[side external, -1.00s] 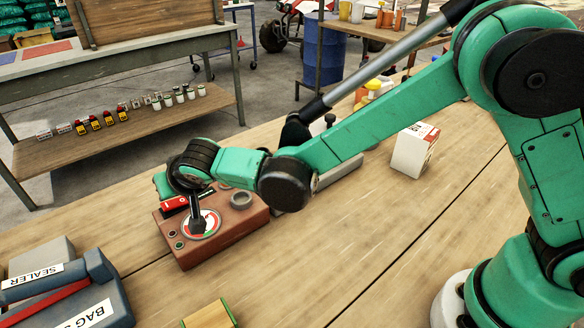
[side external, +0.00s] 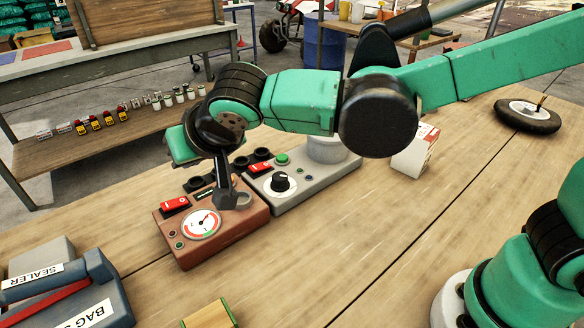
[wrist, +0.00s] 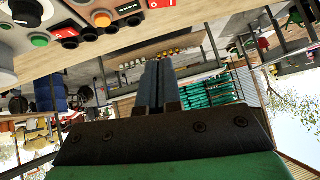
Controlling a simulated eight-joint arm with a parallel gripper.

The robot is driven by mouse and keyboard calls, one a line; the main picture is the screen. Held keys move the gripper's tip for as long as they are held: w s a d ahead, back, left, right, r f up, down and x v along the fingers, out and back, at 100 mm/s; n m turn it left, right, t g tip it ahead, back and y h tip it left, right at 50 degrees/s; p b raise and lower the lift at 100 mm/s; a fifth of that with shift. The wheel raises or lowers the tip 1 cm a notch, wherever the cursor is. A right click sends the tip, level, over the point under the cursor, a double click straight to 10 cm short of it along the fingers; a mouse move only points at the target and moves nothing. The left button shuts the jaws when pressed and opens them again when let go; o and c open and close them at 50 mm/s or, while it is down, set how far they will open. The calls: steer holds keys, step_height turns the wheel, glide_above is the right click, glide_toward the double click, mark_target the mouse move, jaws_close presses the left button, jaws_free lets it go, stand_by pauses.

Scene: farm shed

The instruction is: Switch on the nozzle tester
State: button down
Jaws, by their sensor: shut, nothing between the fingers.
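A brown box with a round dial gauge (side external: 202,223) stands on the bench in the side view; its front reads no name I can make out. It has a red rocker switch (side external: 175,205) at its back left corner. A grey box (side external: 312,190) behind it to the right has its own red rocker switch (side external: 260,169), a green button (side external: 282,159) and a black knob (side external: 280,183). I cannot tell which is the nozzle tester, or how either rocker is set. My gripper (side external: 232,201) is shut and empty, pointing down over the brown box's right part. Its closed fingers (wrist: 159,84) show in the wrist view.
A sealer (side external: 60,285) lies at the front left. A white carton (side external: 413,152) and a small wheel (side external: 528,114) stand to the right. A green and wooden block (side external: 209,314) is at the front edge. The bench's right middle is clear.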

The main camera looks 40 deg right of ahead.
steer(key=shift+a+r+y, duration=0.15)
steer(key=shift+a+y, duration=0.25)
steer(key=shift+a, duration=0.3)
steer(key=shift+w, duration=0.1)
glide_above(175, 204)
steer(key=s, duration=0.1)
step_height(175, 204, down, 7)
steer(key=shift+d, duration=0.1)
steer(key=f, duration=0.3)
steer(key=shift+a+f, duration=0.1)
steer(key=shift+a, duration=0.25)
steer(key=shift+f, duration=0.35)
steer(key=shift+a, duration=0.1)
